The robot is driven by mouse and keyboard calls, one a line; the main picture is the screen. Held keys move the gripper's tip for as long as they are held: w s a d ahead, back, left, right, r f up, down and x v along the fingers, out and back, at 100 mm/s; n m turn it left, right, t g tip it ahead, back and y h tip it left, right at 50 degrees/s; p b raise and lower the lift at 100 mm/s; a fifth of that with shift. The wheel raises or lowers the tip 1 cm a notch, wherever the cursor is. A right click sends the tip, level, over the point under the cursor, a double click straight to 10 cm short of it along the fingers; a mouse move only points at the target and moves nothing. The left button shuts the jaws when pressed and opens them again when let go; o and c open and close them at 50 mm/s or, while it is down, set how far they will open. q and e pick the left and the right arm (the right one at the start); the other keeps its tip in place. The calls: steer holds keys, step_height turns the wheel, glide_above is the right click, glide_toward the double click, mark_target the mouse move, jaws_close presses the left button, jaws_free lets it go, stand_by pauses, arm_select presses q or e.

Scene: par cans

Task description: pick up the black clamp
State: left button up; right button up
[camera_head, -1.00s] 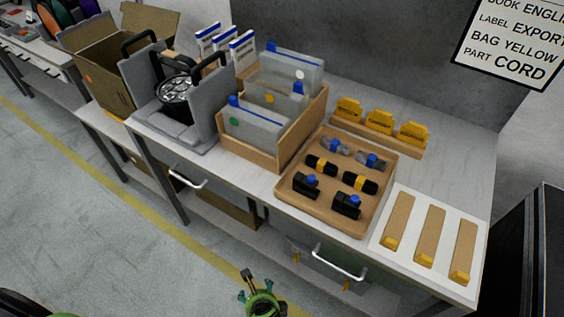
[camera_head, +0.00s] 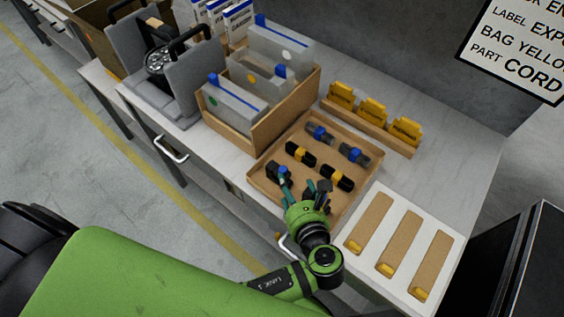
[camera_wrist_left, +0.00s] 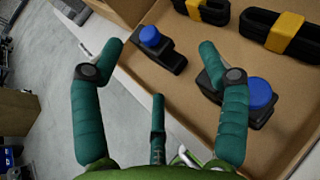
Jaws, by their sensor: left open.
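Two black clamps with blue knobs are at the front of the wooden tray (camera_head: 262,188). The left one (camera_head: 274,172) is partly hidden by a finger. The other (camera_head: 323,188) is largely hidden by my gripper. In the left wrist view the left clamp (camera_wrist_left: 158,48) shows between and beyond the fingertips; the other clamp (camera_wrist_left: 257,98) lies behind the right finger. My left gripper (camera_head: 304,187) is open and empty at the tray's front edge, its fingers spread; it also shows in the left wrist view (camera_wrist_left: 161,55). I cannot tell whether it touches a clamp. My right gripper is not seen.
Black bundles with yellow bands (camera_head: 300,153) and dark ones with blue bands (camera_head: 320,133) lie farther back in the tray. A wooden bin of grey cases (camera_head: 262,136) stands left, a yellow-card rack (camera_head: 373,118) behind, a white board (camera_head: 366,272) right.

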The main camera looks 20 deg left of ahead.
arm_select(q)
steer(key=shift+w+a+f+p, duration=0.15)
steer(key=shift+w+a+p, duration=0.2)
steer(key=shift+w+a, duration=0.2)
steer(key=shift+w+a+f+p, duration=0.15)
steer(key=shift+w+a+p, duration=0.2)
steer(key=shift+a, duration=0.3)
steer(key=shift+x, duration=1.2)
steer(key=shift+w+a+f, duration=0.15)
steer(key=shift+w+f, duration=0.15)
steer(key=c, duration=1.5)
jaws_close()
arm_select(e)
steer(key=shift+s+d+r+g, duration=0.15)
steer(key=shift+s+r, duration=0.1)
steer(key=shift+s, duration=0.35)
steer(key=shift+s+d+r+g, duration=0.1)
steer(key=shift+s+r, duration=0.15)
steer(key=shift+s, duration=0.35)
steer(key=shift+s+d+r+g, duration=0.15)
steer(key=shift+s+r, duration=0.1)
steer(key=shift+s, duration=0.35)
